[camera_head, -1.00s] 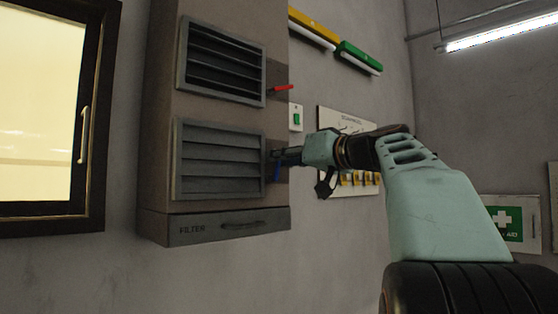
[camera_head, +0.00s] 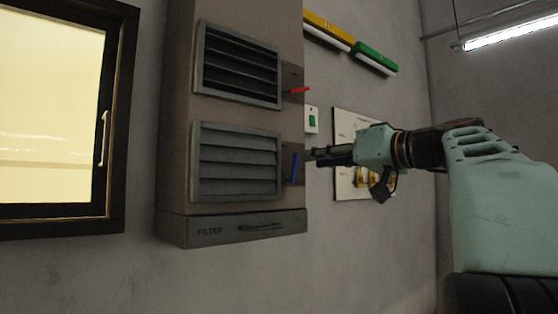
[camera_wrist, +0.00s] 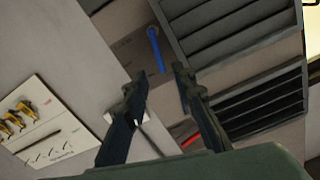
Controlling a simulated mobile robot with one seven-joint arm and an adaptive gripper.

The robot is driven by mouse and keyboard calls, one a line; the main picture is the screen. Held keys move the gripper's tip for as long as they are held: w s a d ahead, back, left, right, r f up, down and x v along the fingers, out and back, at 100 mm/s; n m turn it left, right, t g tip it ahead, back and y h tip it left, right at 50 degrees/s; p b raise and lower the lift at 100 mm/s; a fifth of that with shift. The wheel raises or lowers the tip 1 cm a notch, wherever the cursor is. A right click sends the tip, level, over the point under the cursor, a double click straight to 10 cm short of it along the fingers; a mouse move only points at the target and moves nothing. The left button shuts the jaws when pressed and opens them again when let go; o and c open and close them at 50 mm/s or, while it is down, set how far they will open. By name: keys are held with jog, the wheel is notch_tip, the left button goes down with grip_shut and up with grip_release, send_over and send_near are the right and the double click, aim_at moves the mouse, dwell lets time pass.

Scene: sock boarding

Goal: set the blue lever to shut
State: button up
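The blue lever (camera_head: 295,167) is on the side of the wall unit, beside the lower vent (camera_head: 236,161), and hangs about straight down. The lower vent's grey slats lie flat with no dark gaps showing. The blue lever also shows in the wrist view (camera_wrist: 156,50), beyond my fingertips. My gripper (camera_head: 308,155) is just right of the lever in the head view. In the wrist view my gripper (camera_wrist: 158,78) has its two fingers apart with nothing between them, and a gap shows between them and the lever.
A red lever (camera_head: 299,90) sticks out sideways by the upper vent (camera_head: 239,64), whose slats show dark gaps. A filter drawer (camera_head: 232,228) is below. A green switch (camera_head: 312,121) and a key board (camera_head: 343,186) are on the wall behind my gripper. A window (camera_head: 55,110) is left.

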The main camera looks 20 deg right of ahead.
aim_at(297, 162)
jog(key=v, duration=0.5)
jog(key=p+x, duration=0.3)
jog(key=x, duration=0.8)
jog(key=shift+w, duration=0.15)
grip_shut()
jog(key=shift+f, duration=0.1)
